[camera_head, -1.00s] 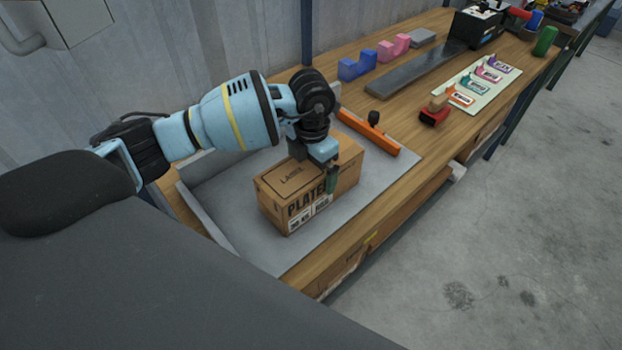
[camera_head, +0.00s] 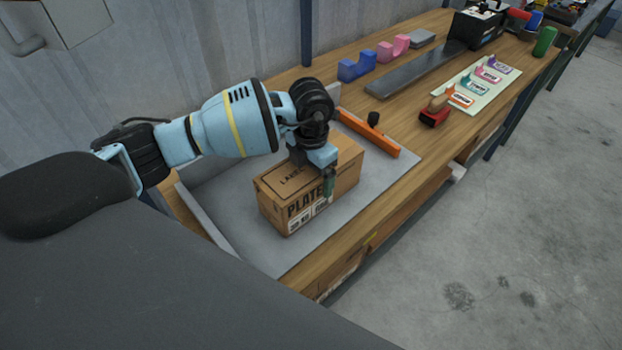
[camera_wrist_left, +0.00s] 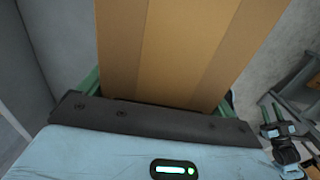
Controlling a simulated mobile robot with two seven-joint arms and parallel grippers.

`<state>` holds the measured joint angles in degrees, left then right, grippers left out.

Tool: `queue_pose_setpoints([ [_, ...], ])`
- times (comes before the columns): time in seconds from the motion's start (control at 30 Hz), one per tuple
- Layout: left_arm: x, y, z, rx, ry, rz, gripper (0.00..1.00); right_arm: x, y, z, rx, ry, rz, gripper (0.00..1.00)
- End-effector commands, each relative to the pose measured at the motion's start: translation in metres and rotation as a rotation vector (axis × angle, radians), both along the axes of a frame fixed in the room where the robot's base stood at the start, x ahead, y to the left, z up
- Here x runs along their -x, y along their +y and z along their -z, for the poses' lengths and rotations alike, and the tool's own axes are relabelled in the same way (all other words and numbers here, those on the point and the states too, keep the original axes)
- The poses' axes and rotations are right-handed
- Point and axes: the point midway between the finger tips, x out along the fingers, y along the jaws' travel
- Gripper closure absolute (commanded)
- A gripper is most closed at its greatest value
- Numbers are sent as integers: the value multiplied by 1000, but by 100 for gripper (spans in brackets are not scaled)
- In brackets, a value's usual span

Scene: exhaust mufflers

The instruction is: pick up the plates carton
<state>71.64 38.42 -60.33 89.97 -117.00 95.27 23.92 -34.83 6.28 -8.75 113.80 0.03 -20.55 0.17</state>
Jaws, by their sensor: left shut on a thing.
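The plates carton (camera_head: 285,205) is a brown cardboard box with "PLATES" printed on its side. It sits on a grey mat or tray (camera_head: 255,250) on the wooden bench. My left gripper (camera_head: 318,178) comes down over the carton from above, one green finger showing against its near side. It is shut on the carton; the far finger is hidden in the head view. In the left wrist view the carton (camera_wrist_left: 180,50) fills the space between the green fingers (camera_wrist_left: 165,95). My right gripper is not seen in the head view; an arm part with green fingers (camera_wrist_left: 275,115) shows at the right of the wrist view.
An orange bar (camera_head: 370,135) with a black knob lies just behind the carton. A red-based stamp (camera_head: 434,114), a card mat with coloured tags (camera_head: 478,88), blue (camera_head: 357,66) and pink (camera_head: 393,47) holders and a dark strip (camera_head: 415,68) stand farther along the bench (camera_head: 400,165).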

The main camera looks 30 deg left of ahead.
Motion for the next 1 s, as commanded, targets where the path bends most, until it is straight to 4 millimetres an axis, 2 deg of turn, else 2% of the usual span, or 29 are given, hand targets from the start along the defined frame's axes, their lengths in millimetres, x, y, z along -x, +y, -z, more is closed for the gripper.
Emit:
queue_pose_setpoints([
  [0.27,-2,0,-14,1,-7,0,64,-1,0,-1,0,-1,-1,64],
  [0.7,-2,0,-83,1,-9,0,64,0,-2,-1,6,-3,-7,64],
  [1.0,-1,0,-103,1,-6,0,64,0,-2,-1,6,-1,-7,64],
])
